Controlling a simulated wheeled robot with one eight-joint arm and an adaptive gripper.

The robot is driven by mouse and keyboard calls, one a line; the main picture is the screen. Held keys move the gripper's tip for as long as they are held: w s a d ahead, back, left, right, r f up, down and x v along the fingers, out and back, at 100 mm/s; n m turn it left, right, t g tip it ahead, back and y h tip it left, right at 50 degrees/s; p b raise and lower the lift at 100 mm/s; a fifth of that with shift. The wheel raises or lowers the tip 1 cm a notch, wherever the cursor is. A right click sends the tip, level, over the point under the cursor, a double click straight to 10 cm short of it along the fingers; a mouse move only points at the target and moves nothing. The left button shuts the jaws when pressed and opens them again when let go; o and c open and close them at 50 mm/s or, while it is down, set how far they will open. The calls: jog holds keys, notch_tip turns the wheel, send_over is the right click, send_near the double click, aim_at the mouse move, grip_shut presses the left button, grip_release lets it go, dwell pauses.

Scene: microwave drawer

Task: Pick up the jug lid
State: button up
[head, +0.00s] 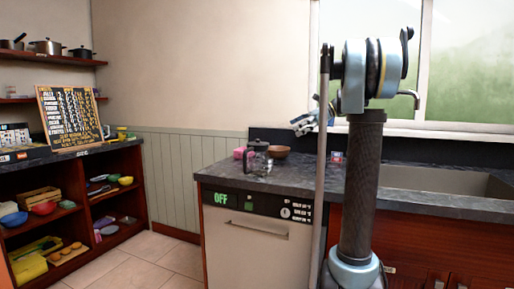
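A glass jug (257,160) stands upright on the dark countertop, near the left end. A dark cap that looks like the jug lid (257,144) sits at its top; it is small and its detail is unclear. My gripper (297,126) is in the air above and to the right of the jug, pointing left and apart from it. No object shows in it, but the fingers are too small to tell whether they are open or shut.
A brown bowl (279,151) and a pink item (239,153) stand close to the jug. The counter (228,176) is clear in front of it, above a white appliance (245,250) reading OFF. A sink (440,181) is at right, shelves (75,206) at left.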

jog(key=w+r+m, duration=0.1)
jog(key=w+r, duration=0.1)
jog(key=w, duration=0.1)
send_near(261, 143)
jog(key=a, duration=0.4)
jog(key=shift+y, duration=0.4)
jog(key=shift+w+f+x, duration=0.1)
jog(key=shift+w+x, duration=0.05)
jog(key=shift+x, duration=0.8)
jog(key=shift+w+f+x, duration=0.1)
jog(key=shift+x, duration=0.9)
jog(key=shift+w+f+x, duration=0.15)
jog(key=shift+x, duration=0.8)
jog(key=shift+d, duration=0.2)
jog(key=shift+c, duration=0.2)
jog(key=c, duration=0.8)
